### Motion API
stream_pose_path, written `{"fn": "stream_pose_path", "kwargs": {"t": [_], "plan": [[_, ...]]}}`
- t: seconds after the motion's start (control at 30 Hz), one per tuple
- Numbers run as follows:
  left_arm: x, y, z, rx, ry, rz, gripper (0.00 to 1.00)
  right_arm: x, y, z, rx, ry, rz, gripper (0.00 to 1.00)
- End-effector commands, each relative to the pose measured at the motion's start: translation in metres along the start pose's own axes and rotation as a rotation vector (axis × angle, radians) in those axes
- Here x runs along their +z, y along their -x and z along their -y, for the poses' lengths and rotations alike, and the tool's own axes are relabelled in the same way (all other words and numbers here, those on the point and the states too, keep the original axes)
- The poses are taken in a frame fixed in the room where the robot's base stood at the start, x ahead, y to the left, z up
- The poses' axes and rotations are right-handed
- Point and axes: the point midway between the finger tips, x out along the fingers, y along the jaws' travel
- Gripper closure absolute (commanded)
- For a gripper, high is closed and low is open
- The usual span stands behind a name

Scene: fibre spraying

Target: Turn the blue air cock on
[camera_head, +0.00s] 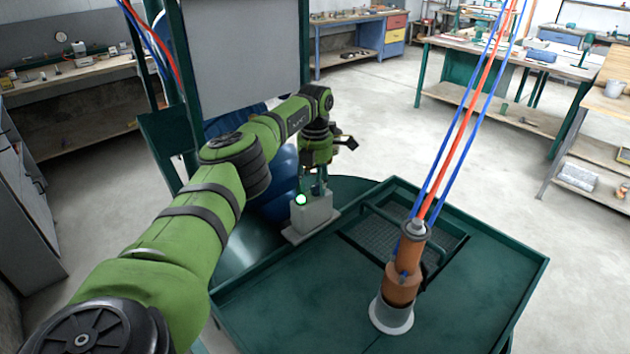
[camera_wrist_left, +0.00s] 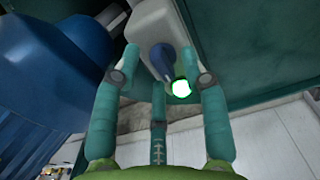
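The air cock's blue handle (camera_wrist_left: 166,60) is on a pale grey box in the left wrist view. A green light (camera_wrist_left: 181,88) glows beside the handle. In the head view the box (camera_head: 312,214) stands at the back left of the green table, with the lit green light (camera_head: 301,199) on its near side. My left gripper (camera_head: 317,187) reaches down over the box. In the left wrist view the gripper (camera_wrist_left: 165,66) has its fingers spread around the blue handle, with gaps visible; contact is unclear. In the head view the handle is hidden by the gripper. My right gripper is not in view.
An orange-brown tool (camera_head: 403,272) stands in a pale cone holder on the green table (camera_head: 475,285), with red and blue hoses rising from it. A dark grid tray (camera_head: 385,240) lies behind. A blue rounded tank (camera_head: 279,185) is beside the box. Workbenches stand farther back.

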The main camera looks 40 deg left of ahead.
Motion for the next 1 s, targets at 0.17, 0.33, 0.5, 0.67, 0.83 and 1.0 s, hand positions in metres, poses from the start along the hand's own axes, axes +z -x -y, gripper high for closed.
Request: {"fn": "stream_pose_path", "kwargs": {"t": [0.17,0.33,0.5,0.67,0.83,1.0], "plan": [[0.001,0.001,0.000,0.000,0.001,0.003,0.56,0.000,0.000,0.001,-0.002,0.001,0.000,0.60],[0.001,0.015,0.000,0.001,0.001,0.006,0.56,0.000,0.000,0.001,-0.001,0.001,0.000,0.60],[0.002,0.049,0.000,0.001,0.001,0.008,0.56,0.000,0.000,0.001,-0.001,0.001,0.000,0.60],[0.001,0.085,0.000,0.001,0.002,0.007,0.56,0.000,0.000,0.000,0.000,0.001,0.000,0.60],[0.001,0.109,0.001,0.001,0.002,0.003,0.56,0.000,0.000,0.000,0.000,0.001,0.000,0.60],[0.000,0.120,0.000,0.001,0.001,0.002,0.56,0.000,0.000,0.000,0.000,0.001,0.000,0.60]]}}
